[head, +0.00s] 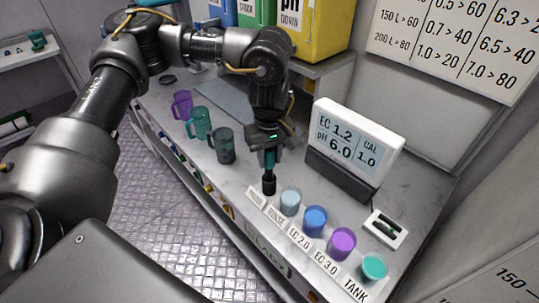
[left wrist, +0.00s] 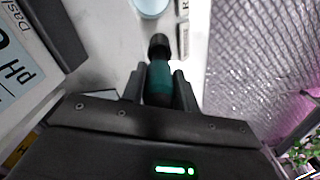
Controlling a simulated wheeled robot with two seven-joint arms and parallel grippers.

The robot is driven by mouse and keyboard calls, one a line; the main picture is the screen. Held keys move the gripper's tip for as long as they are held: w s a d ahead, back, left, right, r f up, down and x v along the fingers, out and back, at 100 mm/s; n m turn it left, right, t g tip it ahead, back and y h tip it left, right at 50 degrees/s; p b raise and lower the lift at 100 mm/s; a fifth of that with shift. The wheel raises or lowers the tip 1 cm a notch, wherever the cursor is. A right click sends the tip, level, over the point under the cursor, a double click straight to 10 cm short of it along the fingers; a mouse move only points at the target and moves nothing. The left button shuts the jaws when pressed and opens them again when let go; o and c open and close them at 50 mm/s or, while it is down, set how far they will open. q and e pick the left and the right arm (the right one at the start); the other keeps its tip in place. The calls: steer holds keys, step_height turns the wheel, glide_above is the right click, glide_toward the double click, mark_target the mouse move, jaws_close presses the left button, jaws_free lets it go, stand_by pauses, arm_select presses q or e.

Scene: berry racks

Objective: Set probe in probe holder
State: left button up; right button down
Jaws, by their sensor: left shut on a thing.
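My left gripper (head: 268,150) is shut on the probe (head: 269,178), which has a teal body and a black end. The probe hangs roughly upright, black end down, over the front of the bench, left of the light blue cup. In the left wrist view the probe (left wrist: 158,80) sits between the fingers of the left gripper (left wrist: 158,88). A small white block (head: 385,229) with a dark slot stands at the bench's right; it looks like the probe holder. Something dark green shows in its slot, and I cannot tell what. My right gripper is not in view.
A light blue cup (head: 290,199), blue cup (head: 315,220), purple cup (head: 341,243) and teal cup (head: 374,268) line the front edge behind labels. The meter display (head: 352,145) stands behind them. Several mugs (head: 198,122) stand left. Bare bench lies right of the white block.

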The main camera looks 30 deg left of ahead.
arm_select(q)
steer(key=shift+f, duration=0.3)
stand_by(0.5)
steer(key=o, duration=1)
steer(key=shift+o, duration=0.2)
step_height(320, 180, up, 11)
steer(key=shift+f+b, duration=0.1)
steer(key=shift+b, duration=0.45)
